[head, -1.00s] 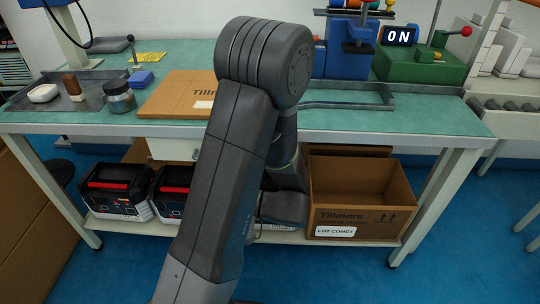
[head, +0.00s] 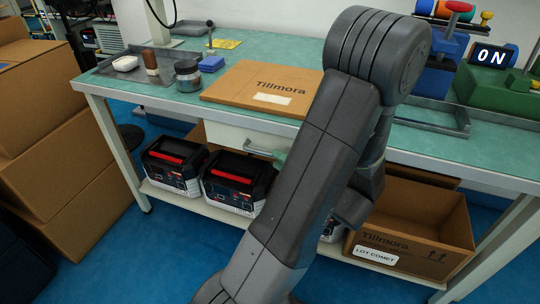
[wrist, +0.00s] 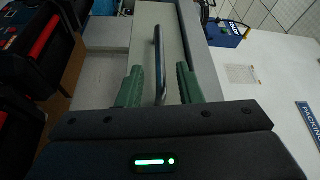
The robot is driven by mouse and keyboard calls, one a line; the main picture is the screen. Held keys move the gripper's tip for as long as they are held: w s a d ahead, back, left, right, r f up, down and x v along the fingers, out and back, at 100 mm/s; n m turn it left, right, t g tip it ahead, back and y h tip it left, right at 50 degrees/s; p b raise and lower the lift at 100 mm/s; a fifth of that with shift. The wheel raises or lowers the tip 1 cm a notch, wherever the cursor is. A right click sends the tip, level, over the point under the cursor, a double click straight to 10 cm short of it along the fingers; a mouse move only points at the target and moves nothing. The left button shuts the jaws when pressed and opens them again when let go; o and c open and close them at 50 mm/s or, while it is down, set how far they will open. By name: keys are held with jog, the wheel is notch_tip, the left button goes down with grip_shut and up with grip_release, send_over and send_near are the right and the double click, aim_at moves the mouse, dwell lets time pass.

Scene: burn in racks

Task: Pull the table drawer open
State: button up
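The table drawer (head: 224,136) is a pale front under the teal tabletop and looks shut. Its metal bar handle (head: 261,150) sticks out in front, its right part close to my gripper (head: 284,156), which is mostly hidden behind my arm in the head view. In the wrist view, the handle (wrist: 159,50) runs up the picture between the two green fingers of my gripper (wrist: 160,86). The fingers are apart, with a gap showing on each side of the bar. The drawer front (wrist: 172,30) lies beyond the handle.
A Tillmora cardboard piece (head: 262,90) lies on the tabletop (head: 300,53) above the drawer. Stacked cartons (head: 60,140) are at left. Blue floor is clear in front.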

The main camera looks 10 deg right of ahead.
aim_at(269, 154)
jog(key=shift+x, duration=2.35)
jog(key=shift+c, duration=0.4)
grip_shut()
